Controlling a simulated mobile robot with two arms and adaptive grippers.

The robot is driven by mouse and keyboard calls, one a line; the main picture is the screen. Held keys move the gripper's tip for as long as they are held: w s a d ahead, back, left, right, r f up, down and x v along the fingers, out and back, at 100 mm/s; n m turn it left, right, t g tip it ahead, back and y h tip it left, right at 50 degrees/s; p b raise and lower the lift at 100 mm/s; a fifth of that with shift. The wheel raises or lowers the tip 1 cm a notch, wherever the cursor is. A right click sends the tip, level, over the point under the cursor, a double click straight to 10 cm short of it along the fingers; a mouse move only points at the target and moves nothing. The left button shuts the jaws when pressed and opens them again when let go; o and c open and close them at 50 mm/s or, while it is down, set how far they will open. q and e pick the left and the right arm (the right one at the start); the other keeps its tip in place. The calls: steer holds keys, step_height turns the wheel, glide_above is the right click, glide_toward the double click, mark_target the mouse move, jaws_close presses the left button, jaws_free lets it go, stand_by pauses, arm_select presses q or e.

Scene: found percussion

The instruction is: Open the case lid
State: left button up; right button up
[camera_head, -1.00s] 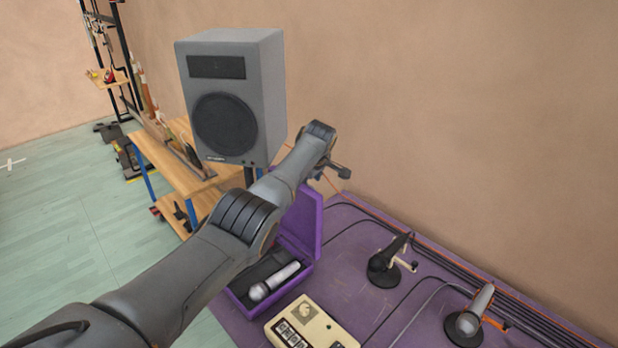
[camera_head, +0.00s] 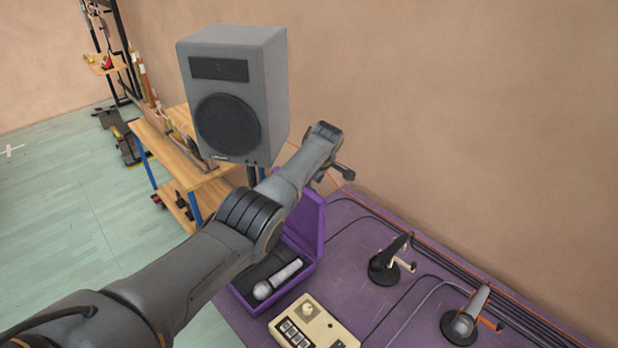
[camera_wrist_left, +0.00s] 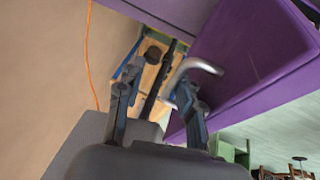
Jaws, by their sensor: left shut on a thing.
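The purple case (camera_head: 270,300) lies on the purple table at the lower middle of the head view. Its lid (camera_head: 308,222) stands raised at the back, partly hidden by my left arm. A silver microphone (camera_head: 278,280) lies in the dark lining. My left gripper (camera_head: 338,172) is just above the lid's top edge. In the left wrist view the lid (camera_wrist_left: 255,60) fills the upper right, with a bent metal handle (camera_wrist_left: 192,68) on it. The gripper (camera_wrist_left: 155,75) is shut on this handle, which lies by its right finger; the exact contact is unclear. My right gripper is not in view.
A grey speaker (camera_head: 232,95) stands behind my left arm. A cream box with buttons (camera_head: 310,322) sits in front of the case. Two microphones on stands (camera_head: 385,265) (camera_head: 465,318) and cables are to the right. A wooden bench (camera_head: 175,155) is at the left.

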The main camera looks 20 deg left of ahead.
arm_select(q)
steer(key=shift+w+d+r+t+p, duration=0.6)
steer(key=shift+w+d+r+p, duration=0.9)
steer(key=shift+r, duration=3.3)
steer(key=d+v, duration=0.2)
steer(key=v, duration=1.4)
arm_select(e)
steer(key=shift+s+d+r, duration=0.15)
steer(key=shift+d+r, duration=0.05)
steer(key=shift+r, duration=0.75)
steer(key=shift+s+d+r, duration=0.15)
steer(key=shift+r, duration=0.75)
